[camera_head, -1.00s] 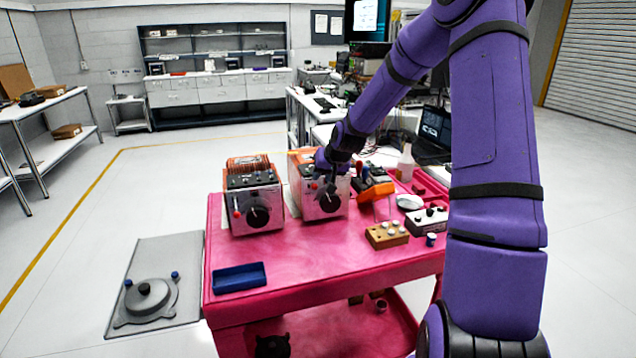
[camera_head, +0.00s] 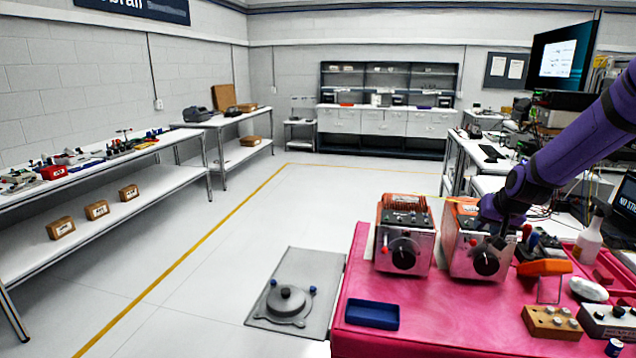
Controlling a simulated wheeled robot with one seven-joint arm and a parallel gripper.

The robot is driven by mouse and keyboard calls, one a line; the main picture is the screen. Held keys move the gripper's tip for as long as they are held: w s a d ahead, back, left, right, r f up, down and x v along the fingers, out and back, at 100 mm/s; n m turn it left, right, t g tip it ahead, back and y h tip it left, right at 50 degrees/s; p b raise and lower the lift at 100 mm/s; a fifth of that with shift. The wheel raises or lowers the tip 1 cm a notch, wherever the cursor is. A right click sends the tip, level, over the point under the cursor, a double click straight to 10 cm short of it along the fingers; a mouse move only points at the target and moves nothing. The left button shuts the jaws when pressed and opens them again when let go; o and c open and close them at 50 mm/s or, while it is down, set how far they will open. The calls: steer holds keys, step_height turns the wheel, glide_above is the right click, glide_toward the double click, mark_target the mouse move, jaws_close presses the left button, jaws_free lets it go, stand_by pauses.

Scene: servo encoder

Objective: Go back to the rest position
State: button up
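My gripper (camera_head: 502,230) is at the end of my purple arm, in front of the upper right part of the right-hand servo box (camera_head: 470,262). Its fingers are dark and small, and I cannot tell whether they are open, shut or touching the box. The right-hand box has a metal front with a black round knob and an orange top. The left-hand servo box (camera_head: 404,255) looks alike and stands beside it. Both are on the pink table (camera_head: 430,317). The rest of my arm leaves the picture at the right edge.
A blue tray (camera_head: 372,315) lies on the table's left front. A wooden block with knobs (camera_head: 552,323), an orange part (camera_head: 545,267) and a white bottle (camera_head: 589,240) are at the right. A grey floor plate (camera_head: 286,302) lies left of the table. The floor further left is clear.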

steer(key=s+a+r+n+g+h, duration=0.1)
steer(key=s+a+r, duration=0.5)
steer(key=s+r, duration=0.15)
steer(key=s+a+r+n, duration=0.2)
steer(key=s+a+r, duration=0.45)
steer(key=s, duration=0.25)
steer(key=s+a+r, duration=0.1)
steer(key=s+r, duration=0.1)
steer(key=s, duration=0.8)
steer(key=s+a+r+n, duration=0.1)
steer(key=s+a+r, duration=0.1)
steer(key=s, duration=0.8)
steer(key=shift+s+a+r+y, duration=0.15)
steer(key=shift+s+a+y, duration=0.15)
steer(key=shift+y, duration=0.1)
